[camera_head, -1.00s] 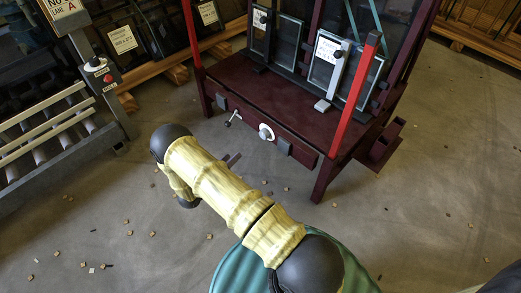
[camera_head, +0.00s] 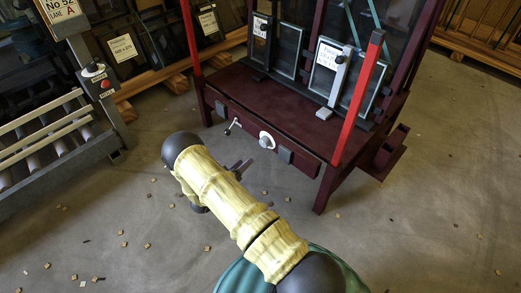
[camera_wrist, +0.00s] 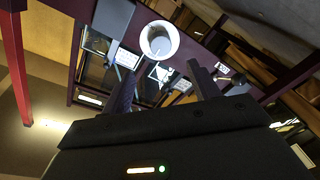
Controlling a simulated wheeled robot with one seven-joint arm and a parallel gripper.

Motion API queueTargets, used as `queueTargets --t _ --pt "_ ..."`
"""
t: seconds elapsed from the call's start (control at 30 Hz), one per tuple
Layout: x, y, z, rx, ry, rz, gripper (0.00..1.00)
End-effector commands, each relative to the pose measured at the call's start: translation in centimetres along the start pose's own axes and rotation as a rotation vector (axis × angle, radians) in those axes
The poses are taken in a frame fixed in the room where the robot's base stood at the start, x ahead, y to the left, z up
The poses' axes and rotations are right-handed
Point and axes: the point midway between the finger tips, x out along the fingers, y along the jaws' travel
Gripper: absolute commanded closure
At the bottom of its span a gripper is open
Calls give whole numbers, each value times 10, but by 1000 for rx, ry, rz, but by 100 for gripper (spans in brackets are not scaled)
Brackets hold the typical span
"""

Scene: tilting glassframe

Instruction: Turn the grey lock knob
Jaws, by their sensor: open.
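The grey lock knob (camera_head: 267,142) sits on a white round plate on the front rail of the dark red frame (camera_head: 310,163). In the wrist view the white-rimmed round knob (camera_wrist: 159,39) shows large, beyond my fingertips and roughly between their lines. My gripper (camera_wrist: 161,60) is open, its two dark fingers spread with nothing between them. In the head view my gripper (camera_head: 241,166) shows partly past my yellow arm, just below and left of the knob. It appears apart from the knob; the exact gap is hard to judge.
A red post (camera_head: 358,95) rises at the frame's right. A roller conveyor (camera_head: 50,135) stands at left. The floor before the frame is clear except small chips.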

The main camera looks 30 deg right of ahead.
Motion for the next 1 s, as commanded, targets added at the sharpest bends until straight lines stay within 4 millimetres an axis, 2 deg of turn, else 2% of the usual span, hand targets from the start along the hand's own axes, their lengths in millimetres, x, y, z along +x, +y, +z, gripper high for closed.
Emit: queueTargets --t 0.3,0.6,0.77,1.0 --pt "58 -2 3 3 -1 3 39" --pt "105 -2 2 2 0 1 39" --pt "115 -1 0 1 0 0 39" --pt "116 0 0 0 0 0 39"
